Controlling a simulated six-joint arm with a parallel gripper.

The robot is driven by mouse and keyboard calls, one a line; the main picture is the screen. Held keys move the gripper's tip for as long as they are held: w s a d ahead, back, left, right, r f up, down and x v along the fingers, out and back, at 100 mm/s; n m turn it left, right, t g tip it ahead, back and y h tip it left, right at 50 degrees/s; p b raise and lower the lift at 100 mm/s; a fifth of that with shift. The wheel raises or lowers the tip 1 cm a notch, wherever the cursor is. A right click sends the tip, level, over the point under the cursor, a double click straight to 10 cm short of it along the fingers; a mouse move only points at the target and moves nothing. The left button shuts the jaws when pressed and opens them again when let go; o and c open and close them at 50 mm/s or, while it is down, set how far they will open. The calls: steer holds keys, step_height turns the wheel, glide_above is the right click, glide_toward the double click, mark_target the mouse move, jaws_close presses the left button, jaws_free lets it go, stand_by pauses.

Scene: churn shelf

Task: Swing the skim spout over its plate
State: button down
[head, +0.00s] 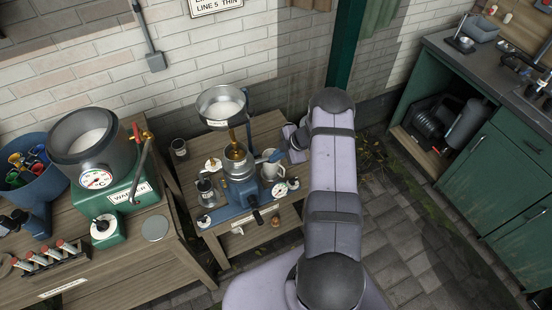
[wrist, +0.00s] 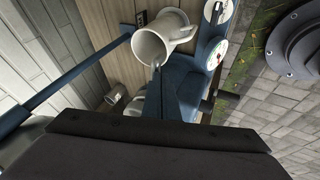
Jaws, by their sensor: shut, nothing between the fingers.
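The separator (head: 240,165) stands on a blue base (head: 238,215) on the small wooden bench, with a brass stem under its pan. A small blue part (head: 272,156) juts from its right side above a white jug (head: 271,172); I cannot tell whether it is the skim spout. My gripper (head: 296,138) is right of the separator, shut and empty, partly hidden by my arm. In the wrist view, its dark body (wrist: 160,130) fills the bottom, and the jug (wrist: 165,38) is ahead, apart from it.
A metal pan (head: 222,102) sits above the separator beside a blue post (head: 248,100). A green machine (head: 130,190) with a gauge stands on the left bench. A dark green pole (head: 344,45) rises behind my arm. Paving is open at right, before green cabinets (head: 500,165).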

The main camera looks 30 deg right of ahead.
steer(key=shift+w+d+f+n+g+b, duration=0.15)
steer(key=shift+w+n+b, duration=0.15)
steer(key=shift+w+b, duration=0.4)
steer(key=shift+w+d+r+n+g+b, duration=0.15)
steer(key=shift+w+n+b, duration=0.15)
steer(key=shift+w+b, duration=0.35)
steer(key=shift+w, duration=0.15)
steer(key=shift+s+r+p, duration=0.25)
steer(key=shift+s+p, duration=0.3)
steer(key=shift+p, duration=0.15)
steer(key=s+f+b+v, duration=0.1)
steer(key=s+v, duration=0.1)
steer(key=v, duration=0.9)
steer(key=shift+d+r, duration=0.25)
steer(key=shift+d, duration=0.1)
